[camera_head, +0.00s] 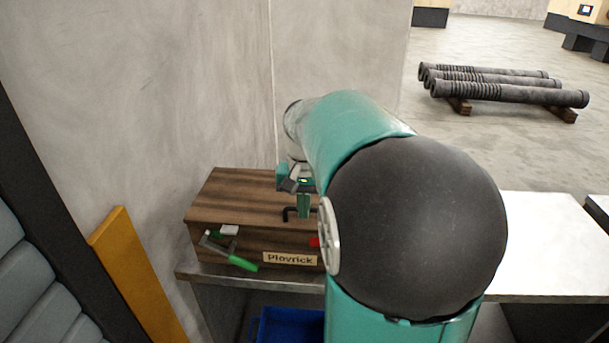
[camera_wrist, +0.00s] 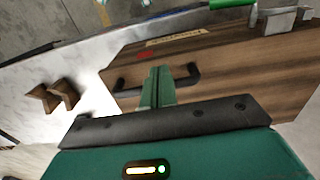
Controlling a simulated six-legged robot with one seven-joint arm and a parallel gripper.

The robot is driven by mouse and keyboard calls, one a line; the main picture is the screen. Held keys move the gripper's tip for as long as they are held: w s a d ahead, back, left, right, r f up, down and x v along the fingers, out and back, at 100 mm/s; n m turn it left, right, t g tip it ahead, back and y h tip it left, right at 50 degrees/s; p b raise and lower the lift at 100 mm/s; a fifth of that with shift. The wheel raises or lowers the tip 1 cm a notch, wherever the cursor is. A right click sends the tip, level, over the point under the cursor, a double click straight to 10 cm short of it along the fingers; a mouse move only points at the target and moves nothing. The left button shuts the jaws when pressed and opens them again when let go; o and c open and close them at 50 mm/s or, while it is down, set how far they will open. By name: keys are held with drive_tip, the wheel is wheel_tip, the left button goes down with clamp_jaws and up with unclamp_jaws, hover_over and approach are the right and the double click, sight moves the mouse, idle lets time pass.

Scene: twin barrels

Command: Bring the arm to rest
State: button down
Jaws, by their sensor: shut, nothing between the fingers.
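My teal arm (camera_head: 352,130) reaches forward over a wooden box. My gripper (camera_head: 304,212) points down at the box, and it also shows in the wrist view (camera_wrist: 157,72) with its two green fingers together and empty. The wooden box (camera_head: 235,205) stands on a bench against the grey wall, with a "Plovrick" label on its front. A black handle (camera_wrist: 190,76) on the box shows close beside my fingers in the wrist view; I cannot tell if they touch. My large dark arm joint hides the box's right side in the head view.
A green-handled latch (camera_head: 241,262) hangs on the box front. A blue bin (camera_head: 285,327) is under the bench. White bench top (camera_head: 540,240) extends right; small wooden pieces (camera_wrist: 50,97) lie on it. A yellow post (camera_head: 135,270) stands left. Dark ribbed pipes (camera_head: 510,92) lie beyond.

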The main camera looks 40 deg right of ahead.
wheel_tip(320, 180, up, 10)
drive_tip(key=shift+r, duration=0.15)
drive_tip(key=s+a+f+n+t, duration=0.2)
drive_tip(key=s+a+n, duration=0.1)
drive_tip(key=a, duration=0.4)
drive_tip(key=s+a+f+n+t, duration=0.2)
drive_tip(key=s+a+f+n, duration=0.1)
drive_tip(key=a, duration=0.4)
drive_tip(key=s+a+f+n+t, duration=0.1)
drive_tip(key=s+a+f+n, duration=0.1)
drive_tip(key=s+a, duration=0.3)
drive_tip(key=a+n, duration=0.1)
drive_tip(key=a, duration=0.2)
drive_tip(key=shift+f+t, duration=0.3)
drive_tip(key=shift+t, duration=0.1)
drive_tip(key=shift+a, duration=0.1)
